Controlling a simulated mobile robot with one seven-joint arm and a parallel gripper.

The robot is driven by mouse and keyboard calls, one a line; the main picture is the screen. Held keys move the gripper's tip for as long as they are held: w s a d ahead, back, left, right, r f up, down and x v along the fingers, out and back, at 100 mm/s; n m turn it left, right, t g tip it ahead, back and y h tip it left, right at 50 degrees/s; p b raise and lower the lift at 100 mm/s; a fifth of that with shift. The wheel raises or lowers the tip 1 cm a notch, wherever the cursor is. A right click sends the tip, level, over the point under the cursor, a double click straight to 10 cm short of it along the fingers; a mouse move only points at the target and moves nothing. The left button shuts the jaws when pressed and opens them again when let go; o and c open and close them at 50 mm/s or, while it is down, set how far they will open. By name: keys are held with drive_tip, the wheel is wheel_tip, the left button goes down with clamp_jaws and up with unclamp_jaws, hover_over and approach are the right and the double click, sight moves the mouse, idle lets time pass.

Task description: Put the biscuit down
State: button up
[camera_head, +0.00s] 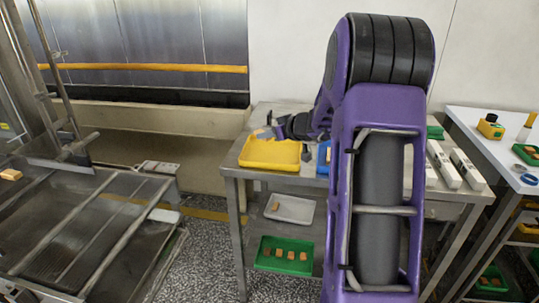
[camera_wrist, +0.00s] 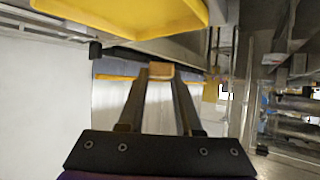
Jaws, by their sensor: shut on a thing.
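My gripper (camera_head: 271,120) is above the back edge of the yellow tray (camera_head: 268,156) on the steel table. In the wrist view, my gripper (camera_wrist: 159,75) is shut on a small brown biscuit (camera_wrist: 160,70) held between its fingertips. The held biscuit is tiny and hard to make out in the head view. The yellow tray also shows at the top of the wrist view (camera_wrist: 140,22), apart from the biscuit. The tray looks empty in the part that shows.
A biscuit (camera_head: 11,175) lies on the mesh machine (camera_head: 60,235) at left. Below the table are a grey tray (camera_head: 290,209) and a green tray (camera_head: 262,262) with several biscuits. A blue tray (camera_head: 323,157) is partly hidden by my arm. White boxes (camera_head: 456,166) stand at right.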

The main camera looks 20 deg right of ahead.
drive_tip(key=w+d, duration=0.4)
drive_tip(key=d, duration=0.1)
hover_over(277, 157)
drive_tip(key=shift+h, duration=0.3)
wheel_tip(277, 157, down, 5)
drive_tip(key=shift+w+r+b, duration=0.1)
drive_tip(key=shift+r+b, duration=0.1)
drive_tip(key=shift+b, duration=0.1)
drive_tip(key=shift+a+f, duration=0.1)
drive_tip(key=shift+f, duration=2.1)
drive_tip(key=shift+f+b, duration=0.2)
drive_tip(key=shift+b, duration=0.2)
drive_tip(key=o, duration=1)
drive_tip(key=shift+r, duration=0.1)
drive_tip(key=shift+r+p, duration=0.25)
drive_tip(key=shift+p, duration=0.1)
drive_tip(key=b+v, duration=0.1)
drive_tip(key=v, duration=1.1)
drive_tip(key=shift+f, duration=0.1)
